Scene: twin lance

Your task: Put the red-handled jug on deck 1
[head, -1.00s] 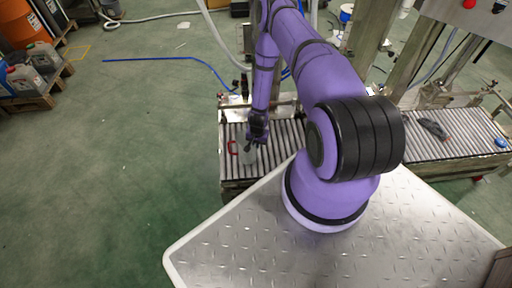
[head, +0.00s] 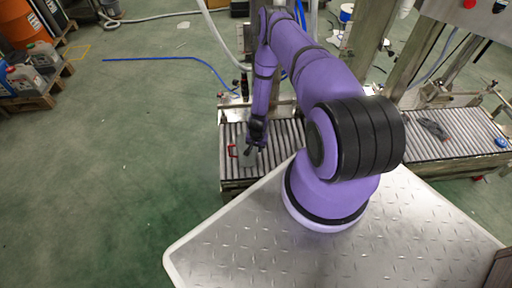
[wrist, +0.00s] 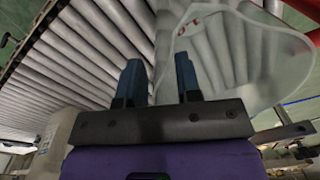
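The jug (head: 246,157) is a clear grey vessel with a red handle (head: 232,151) on its left. It is at the left roller conveyor, close to my gripper (head: 256,146). In the wrist view the see-through jug (wrist: 238,50) fills the upper right, beyond and beside the right finger. My gripper (wrist: 159,82) shows two dark blue fingers with a clear gap between them. The jug's left edge shows near this gap; I cannot tell whether a finger touches it. I see no label that identifies deck 1.
The left roller conveyor (head: 284,134) has metal side rails and posts. A right conveyor (head: 465,147) holds a dark grey item (head: 434,128) and a blue item (head: 501,142). My plated base lies in front. Green floor at the left is open; canisters (head: 45,57) stand far left.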

